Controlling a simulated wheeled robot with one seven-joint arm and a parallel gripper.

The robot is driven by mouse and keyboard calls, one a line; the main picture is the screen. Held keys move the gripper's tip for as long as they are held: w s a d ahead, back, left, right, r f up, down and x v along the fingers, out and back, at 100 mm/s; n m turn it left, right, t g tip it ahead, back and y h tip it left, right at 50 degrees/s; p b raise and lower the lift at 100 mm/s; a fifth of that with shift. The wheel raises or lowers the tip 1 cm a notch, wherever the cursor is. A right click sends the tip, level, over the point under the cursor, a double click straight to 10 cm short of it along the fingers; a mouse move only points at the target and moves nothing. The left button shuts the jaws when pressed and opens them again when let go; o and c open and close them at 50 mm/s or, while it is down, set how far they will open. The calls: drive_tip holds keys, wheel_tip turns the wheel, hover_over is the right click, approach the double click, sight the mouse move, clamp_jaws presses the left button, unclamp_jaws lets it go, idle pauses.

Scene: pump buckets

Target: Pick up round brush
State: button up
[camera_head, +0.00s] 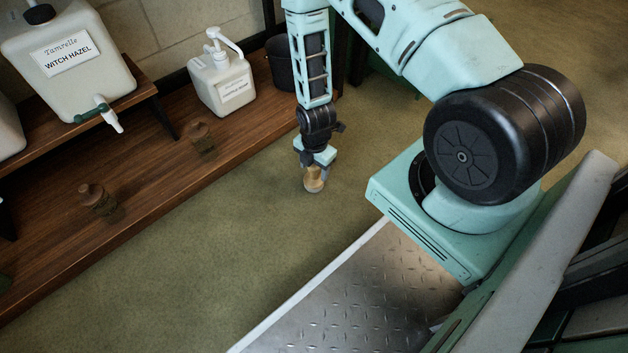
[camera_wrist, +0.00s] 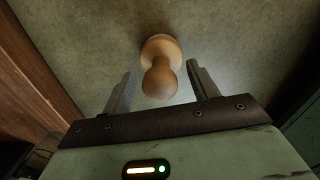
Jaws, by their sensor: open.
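A pale wooden piece with a rounded knob and a wider round end (camera_wrist: 160,68) lies between the fingers of my gripper (camera_wrist: 159,80) in the wrist view, with a gap on each side. The same piece (camera_head: 314,181) shows just below my gripper (camera_head: 315,166) in the head view, over the green floor. My gripper is open. No bristles show on this piece. Two darker round brushes with brown knobs stand on the wooden shelf, one near the jug (camera_head: 201,138) and one nearer the front (camera_head: 97,201).
A white pump jug (camera_head: 222,86) and a dark bucket (camera_head: 281,66) stand at the shelf's back. A large witch hazel container (camera_head: 70,60) with a tap sits on a raised shelf (camera_head: 125,88). Green floor (camera_head: 215,235) lies clear beside the lower wooden shelf (camera_head: 150,175).

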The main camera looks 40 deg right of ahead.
drive_tip(key=c, duration=1.1)
drive_tip(key=shift+r, duration=0.15)
drive_tip(key=shift+c, duration=0.2)
